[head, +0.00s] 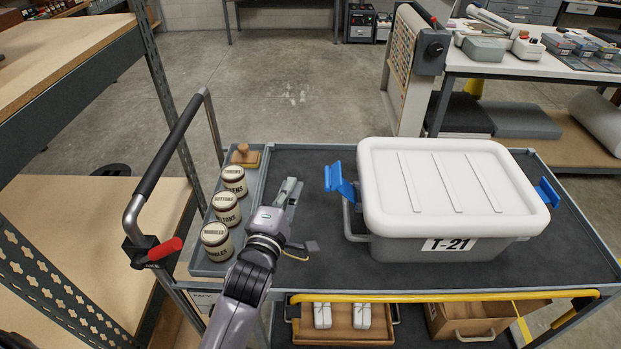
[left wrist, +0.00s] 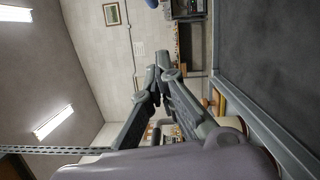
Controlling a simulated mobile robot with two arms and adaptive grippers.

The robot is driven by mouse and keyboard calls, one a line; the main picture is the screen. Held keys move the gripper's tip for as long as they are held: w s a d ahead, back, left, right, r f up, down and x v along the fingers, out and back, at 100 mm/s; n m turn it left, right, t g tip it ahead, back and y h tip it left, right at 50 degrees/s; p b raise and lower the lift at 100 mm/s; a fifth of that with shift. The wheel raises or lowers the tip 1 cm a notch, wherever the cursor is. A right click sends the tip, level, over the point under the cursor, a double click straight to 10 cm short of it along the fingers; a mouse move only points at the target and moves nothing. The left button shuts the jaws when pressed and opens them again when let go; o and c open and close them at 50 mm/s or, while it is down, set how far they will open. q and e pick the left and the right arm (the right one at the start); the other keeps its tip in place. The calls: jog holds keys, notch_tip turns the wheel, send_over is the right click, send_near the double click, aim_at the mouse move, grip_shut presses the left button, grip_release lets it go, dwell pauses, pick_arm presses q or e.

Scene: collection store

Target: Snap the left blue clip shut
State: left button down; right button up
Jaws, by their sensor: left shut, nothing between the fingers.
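A grey crate (head: 440,250) with a white lid (head: 450,190) and a T-21 label stands on the cart. The left blue clip (head: 340,182) sticks outward and up from the crate's left side, swung open. The right blue clip (head: 547,192) also sticks out on the far side. My left gripper (head: 290,186) is to the left of the left clip, apart from it. Its fingers are closed together and empty, as the left wrist view also shows (left wrist: 156,75). A small blue piece (left wrist: 152,3) shows at that view's top edge; I cannot tell what it belongs to. My right gripper is out of view.
Three labelled jars (head: 226,207) and a wooden-handled block (head: 245,155) stand in a grey tray at the cart's left.

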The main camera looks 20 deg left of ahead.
pick_arm(q)
jog(key=d, duration=0.1)
jog(key=w+d, duration=0.1)
jog(key=w+d+p, duration=0.1)
jog(key=shift+w+d+r, duration=0.2)
jog(key=shift+d+r, duration=0.1)
jog(key=shift+d, duration=0.1)
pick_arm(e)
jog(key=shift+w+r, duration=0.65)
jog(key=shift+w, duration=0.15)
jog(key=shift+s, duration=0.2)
pick_arm(q)
jog(key=shift+r, duration=0.15)
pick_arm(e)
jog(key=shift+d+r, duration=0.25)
